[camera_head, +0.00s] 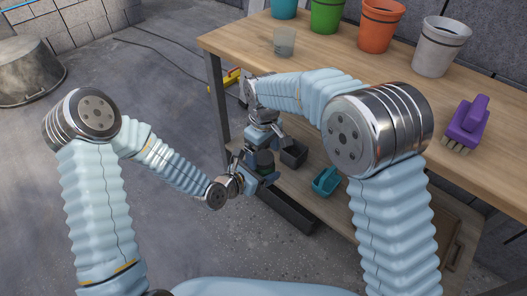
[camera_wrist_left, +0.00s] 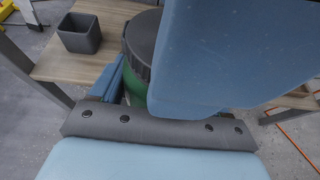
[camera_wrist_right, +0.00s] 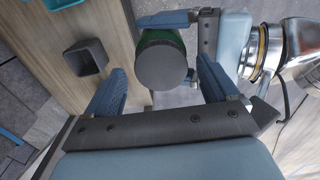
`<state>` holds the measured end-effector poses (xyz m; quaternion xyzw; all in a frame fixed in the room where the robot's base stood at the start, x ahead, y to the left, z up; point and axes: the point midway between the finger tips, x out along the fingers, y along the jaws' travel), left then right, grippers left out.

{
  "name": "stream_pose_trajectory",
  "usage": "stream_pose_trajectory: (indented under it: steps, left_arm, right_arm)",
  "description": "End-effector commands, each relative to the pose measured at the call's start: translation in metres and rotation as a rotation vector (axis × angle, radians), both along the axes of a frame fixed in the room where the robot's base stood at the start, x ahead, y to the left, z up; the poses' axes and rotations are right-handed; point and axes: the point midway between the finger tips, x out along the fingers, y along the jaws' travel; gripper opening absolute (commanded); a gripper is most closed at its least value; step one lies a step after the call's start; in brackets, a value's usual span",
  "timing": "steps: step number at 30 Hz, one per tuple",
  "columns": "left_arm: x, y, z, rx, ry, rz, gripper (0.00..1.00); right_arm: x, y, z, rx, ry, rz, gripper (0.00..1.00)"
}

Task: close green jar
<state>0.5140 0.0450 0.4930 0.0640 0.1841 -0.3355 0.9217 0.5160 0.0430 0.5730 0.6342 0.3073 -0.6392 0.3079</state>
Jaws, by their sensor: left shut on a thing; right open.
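The green jar has a green body (camera_wrist_left: 134,92) and a dark grey lid (camera_wrist_left: 144,45). In the right wrist view the lid (camera_wrist_right: 162,68) faces me, with the green body (camera_wrist_right: 160,38) behind it. The lid sits on the jar's mouth; how tight, I cannot tell. My left gripper (camera_head: 260,178) is shut on the jar, one finger (camera_wrist_right: 165,19) showing against its side. My right gripper (camera_wrist_right: 162,66) is open, its two fingers on either side of the lid with gaps visible. In the head view the right gripper (camera_head: 264,150) is above the left, and the jar is mostly hidden.
A wooden workbench (camera_head: 330,62) carries a glass (camera_head: 284,42), several pots and a purple brush (camera_head: 467,122). Its lower shelf holds a dark square container (camera_head: 294,154) and a teal item (camera_head: 325,181). A table leg (camera_head: 217,95) stands close to my grippers. Open floor lies left.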

Motion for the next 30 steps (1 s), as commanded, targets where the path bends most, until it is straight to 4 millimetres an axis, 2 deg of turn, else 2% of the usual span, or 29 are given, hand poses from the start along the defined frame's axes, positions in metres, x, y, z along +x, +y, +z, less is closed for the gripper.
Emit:
stream_pose_trajectory:
  steps: [5, 12, 16, 21, 30]
  left_arm:
    - [0.000, 0.000, 0.000, 0.001, 0.001, 0.000, 0.00]
    - [0.000, 0.000, 0.000, 0.000, 0.000, 0.000, 0.00]
    - [0.000, 0.000, 0.000, 0.000, 0.000, 0.000, 0.00]
    - [0.000, 0.000, 0.000, 0.000, 0.000, 0.000, 0.00]
    - [0.000, 0.000, 0.000, 0.000, 0.000, 0.000, 0.00]
  right_arm:
    - [0.000, 0.003, 0.029, 0.006, -0.004, 0.003, 0.93]
    - [0.001, 0.002, 0.080, 0.006, -0.004, 0.003, 0.93]
    - [0.001, 0.002, 0.101, 0.004, -0.005, 0.001, 0.93]
    - [0.001, 0.001, 0.115, 0.002, -0.003, 0.000, 0.93]
    - [0.001, 0.001, 0.117, 0.002, -0.001, 0.000, 0.93]
